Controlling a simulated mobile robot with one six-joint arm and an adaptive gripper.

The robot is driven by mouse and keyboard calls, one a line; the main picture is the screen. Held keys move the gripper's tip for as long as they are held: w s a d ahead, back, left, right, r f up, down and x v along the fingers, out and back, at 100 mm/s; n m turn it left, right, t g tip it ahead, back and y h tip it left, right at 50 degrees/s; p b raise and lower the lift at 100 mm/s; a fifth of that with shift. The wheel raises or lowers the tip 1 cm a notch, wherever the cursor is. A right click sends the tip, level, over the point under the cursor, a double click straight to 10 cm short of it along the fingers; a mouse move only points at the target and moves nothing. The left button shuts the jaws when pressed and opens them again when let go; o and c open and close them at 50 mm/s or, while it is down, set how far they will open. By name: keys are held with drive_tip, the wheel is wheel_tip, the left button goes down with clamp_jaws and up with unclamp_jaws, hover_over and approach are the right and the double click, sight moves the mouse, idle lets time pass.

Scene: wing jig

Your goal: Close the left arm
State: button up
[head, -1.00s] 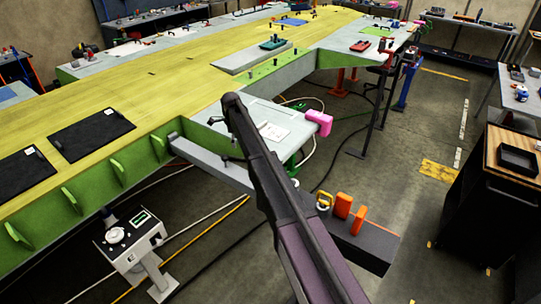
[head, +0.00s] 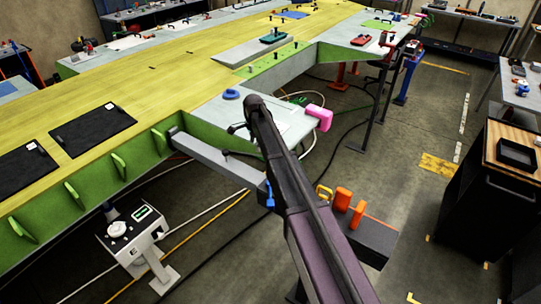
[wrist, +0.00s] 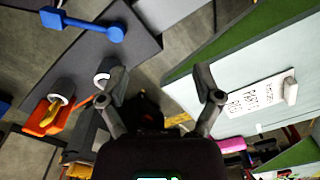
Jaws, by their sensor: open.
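In the head view a long grey jig arm (head: 212,157) sticks out from the green wing edge, running down right behind my own arm. Its dark outer end (head: 372,238) carries orange blocks (head: 343,199) and a yellow ring. A blue handle (head: 269,194) shows beside my arm. The wrist view shows a grey beam (wrist: 75,62) at upper left with a blue lever (wrist: 85,24) and an orange block (wrist: 47,117). My gripper (wrist: 163,88) is open and empty, with its fingers apart, between that beam and a pale panel. In the head view it is mostly hidden behind my arm.
The pale panel (wrist: 238,75) at right in the wrist view bears a white printed label. A pink block (head: 319,117) sits at the wing table's corner. A white machine (head: 133,232) stands at lower left, a black cabinet (head: 470,190) at right. Cables cross the floor.

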drive_tip(key=s+d+n, duration=0.3)
drive_tip(key=s+d, duration=0.2)
drive_tip(key=s, duration=0.1)
drive_tip(key=shift+s+d, duration=0.4)
idle(0.3)
drive_tip(key=s+d+f+n+b, duration=0.3)
drive_tip(key=s+d+f+b, duration=0.1)
drive_tip(key=s, duration=0.5)
drive_tip(key=s+d+f+n+b, duration=0.3)
drive_tip(key=s+d+n, duration=0.1)
drive_tip(key=s, duration=0.4)
drive_tip(key=s+d+f+n+b, duration=0.4)
drive_tip(key=s+d, duration=0.1)
drive_tip(key=s, duration=0.4)
drive_tip(key=shift+s+d+f+b, duration=0.15)
drive_tip(key=shift+s+f+b, duration=0.15)
drive_tip(key=shift+f+b, duration=0.05)
